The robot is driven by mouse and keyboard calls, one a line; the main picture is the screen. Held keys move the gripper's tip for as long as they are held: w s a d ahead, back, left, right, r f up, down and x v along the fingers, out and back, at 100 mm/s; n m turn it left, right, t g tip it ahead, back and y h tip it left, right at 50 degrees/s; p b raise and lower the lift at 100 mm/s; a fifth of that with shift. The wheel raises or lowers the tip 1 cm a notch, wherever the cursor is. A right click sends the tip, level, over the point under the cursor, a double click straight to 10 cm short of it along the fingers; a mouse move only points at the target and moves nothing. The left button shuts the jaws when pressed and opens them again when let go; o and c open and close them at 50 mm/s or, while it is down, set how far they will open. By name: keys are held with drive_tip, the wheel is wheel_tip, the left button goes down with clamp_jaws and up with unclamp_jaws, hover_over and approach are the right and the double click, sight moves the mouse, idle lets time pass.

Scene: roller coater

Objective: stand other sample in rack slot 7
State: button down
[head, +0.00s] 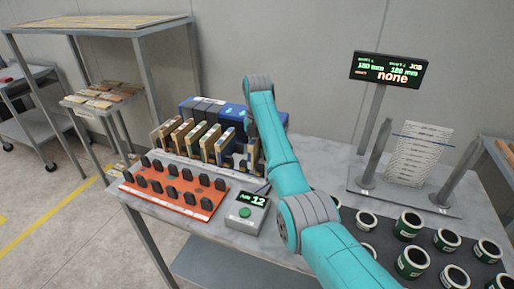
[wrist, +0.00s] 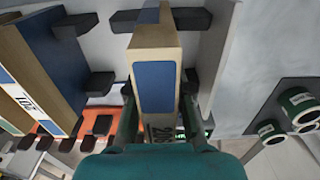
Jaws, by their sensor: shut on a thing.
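A sample panel with a wood-coloured edge and a blue face (wrist: 154,84) is held between the two fingers of my gripper (wrist: 158,104) in the wrist view. My gripper is shut on it. Dark prongs of the rack (wrist: 128,20) show on both sides of its far end; I cannot tell whether the panel rests in a slot. Another blue-faced sample (wrist: 40,65) stands to the left, apart from it. In the head view several samples (head: 197,137) stand in a row in the rack. My arm partly hides the row's right end and the gripper.
An orange tray with black pegs (head: 178,187) lies in front of the rack. A button box reading 12 (head: 245,211) is beside it. Several green-banded cans (head: 411,262) stand at the right. A display on a post (head: 389,70) and a posted stand (head: 405,197) are behind them.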

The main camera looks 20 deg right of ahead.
drive_tip(key=shift+f, duration=0.15)
drive_tip(key=shift+f, duration=1.15)
drive_tip(key=c, duration=0.6)
unclamp_jaws()
